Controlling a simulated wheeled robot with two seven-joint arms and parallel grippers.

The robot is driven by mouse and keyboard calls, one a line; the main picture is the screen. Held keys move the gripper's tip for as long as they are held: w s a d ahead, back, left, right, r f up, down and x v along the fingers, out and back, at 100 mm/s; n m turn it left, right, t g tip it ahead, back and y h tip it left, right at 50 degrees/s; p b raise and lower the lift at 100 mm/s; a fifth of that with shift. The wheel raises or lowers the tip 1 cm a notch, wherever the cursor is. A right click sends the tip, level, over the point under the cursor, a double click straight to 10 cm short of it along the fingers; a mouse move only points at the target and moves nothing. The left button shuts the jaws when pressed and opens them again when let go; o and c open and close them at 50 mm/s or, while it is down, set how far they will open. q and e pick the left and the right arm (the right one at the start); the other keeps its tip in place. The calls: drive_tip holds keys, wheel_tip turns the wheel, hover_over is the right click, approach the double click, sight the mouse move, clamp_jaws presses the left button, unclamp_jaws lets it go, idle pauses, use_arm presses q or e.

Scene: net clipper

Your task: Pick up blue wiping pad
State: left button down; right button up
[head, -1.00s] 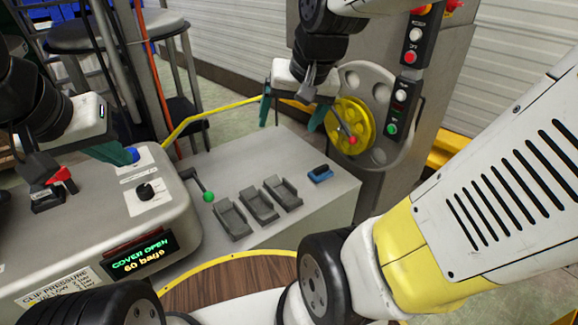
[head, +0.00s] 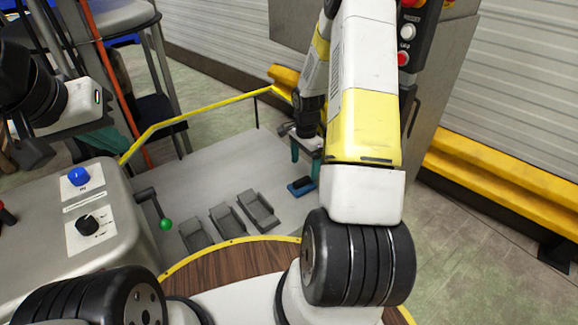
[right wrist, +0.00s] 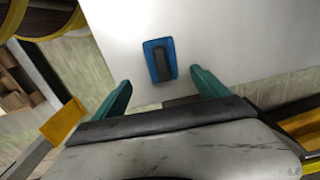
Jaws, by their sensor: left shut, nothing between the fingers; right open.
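The blue wiping pad (head: 301,187) lies on the grey machine top in the head view, near its far right edge. In the right wrist view the pad (right wrist: 160,62) shows a blue base with a dark grip on top. My right gripper (head: 305,160) is open and above the pad, close to it. In the right wrist view the teal fingers of the right gripper (right wrist: 161,81) stand apart, one to each side of the pad's near end, with nothing between them. My left gripper (head: 100,143) is shut and empty at the far left, above the control box.
Several grey clip trays (head: 228,221) sit left of the pad. A lever with a green knob (head: 166,224) stands beside the control box (head: 60,245). A yellow rail (head: 190,116) runs behind the machine top. A grey column (head: 440,60) rises at the right.

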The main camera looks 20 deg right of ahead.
sight(302, 179)
drive_tip(key=f, duration=0.8)
drive_tip(key=shift+w+a+f, duration=0.2)
drive_tip(key=shift+f, duration=0.2)
drive_tip(key=c, duration=1.5)
drive_tip(key=shift+r, duration=0.1)
drive_tip(key=shift+r, duration=0.5)
wheel_tip(302, 179, up, 2)
drive_tip(key=shift+r, duration=0.1)
drive_tip(key=s+a, duration=0.3)
drive_tip(key=s, duration=0.1)
drive_tip(key=s+a+r, duration=0.1)
drive_tip(key=s+a, duration=0.2)
drive_tip(key=s, duration=0.1)
drive_tip(key=s+a, duration=0.3)
drive_tip(key=s, duration=0.2)
drive_tip(key=shift+s+r, duration=0.1)
drive_tip(key=shift+r, duration=0.25)
